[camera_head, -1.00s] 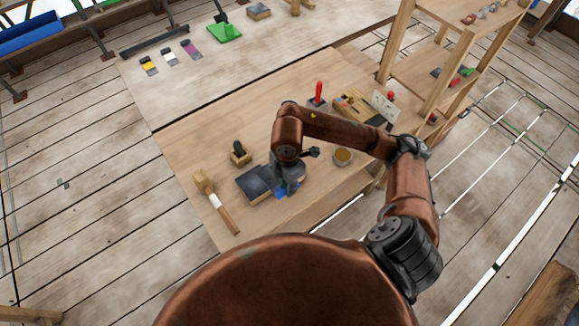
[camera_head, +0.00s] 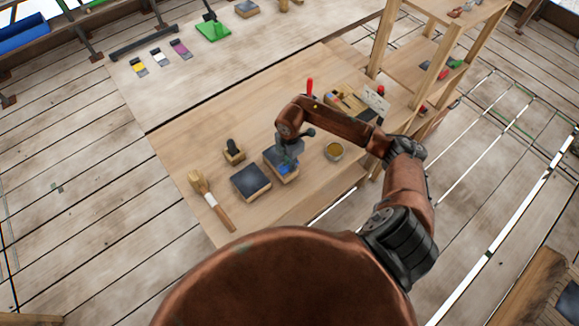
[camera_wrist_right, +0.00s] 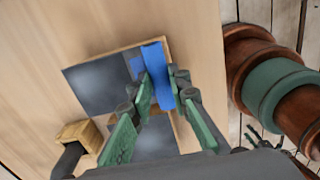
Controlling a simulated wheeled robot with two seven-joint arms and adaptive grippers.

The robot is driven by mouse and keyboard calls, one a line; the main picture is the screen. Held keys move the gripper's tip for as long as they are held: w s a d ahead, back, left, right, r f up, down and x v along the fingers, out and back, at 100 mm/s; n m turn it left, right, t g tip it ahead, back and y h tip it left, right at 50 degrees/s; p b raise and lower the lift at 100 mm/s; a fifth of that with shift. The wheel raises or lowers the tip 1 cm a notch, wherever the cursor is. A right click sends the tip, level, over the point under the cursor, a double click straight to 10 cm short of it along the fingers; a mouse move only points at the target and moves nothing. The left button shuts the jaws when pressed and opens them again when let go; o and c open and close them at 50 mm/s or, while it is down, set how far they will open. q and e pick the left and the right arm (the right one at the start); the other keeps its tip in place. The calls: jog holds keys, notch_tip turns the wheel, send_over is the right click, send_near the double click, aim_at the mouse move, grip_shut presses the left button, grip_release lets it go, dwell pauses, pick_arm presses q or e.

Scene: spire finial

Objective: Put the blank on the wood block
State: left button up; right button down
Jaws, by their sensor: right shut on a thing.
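My right gripper (camera_wrist_right: 160,92) is shut on a blue piece (camera_wrist_right: 156,72), which I take to be the blank. It also shows as a small blue spot in the head view (camera_head: 287,166), partly hidden by my gripper. The piece is at the near side of a wood block with a dark top (camera_wrist_right: 98,84), also seen in the head view (camera_head: 271,158). I cannot tell whether it touches the block. A second dark-topped wood block (camera_head: 250,181) lies to the left. My left gripper is out of view.
A round tin (camera_head: 334,151) stands to the right. A tool tray (camera_head: 345,98) and a red-handled tool (camera_head: 309,88) stand farther back.

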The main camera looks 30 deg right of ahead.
notch_tip(320, 180, down, 2)
jog(key=shift+f, duration=0.15)
jog(key=shift+a, duration=0.1)
jog(key=c, duration=2.3)
grip_release()
jog(key=shift+s+f, duration=0.1)
jog(key=shift+f, duration=0.05)
jog(key=o, duration=0.5)
jog(key=shift+r, duration=0.25)
notch_tip(320, 180, up, 12)
jog(key=shift+f+b, duration=0.1)
jog(key=shift+b, duration=0.45)
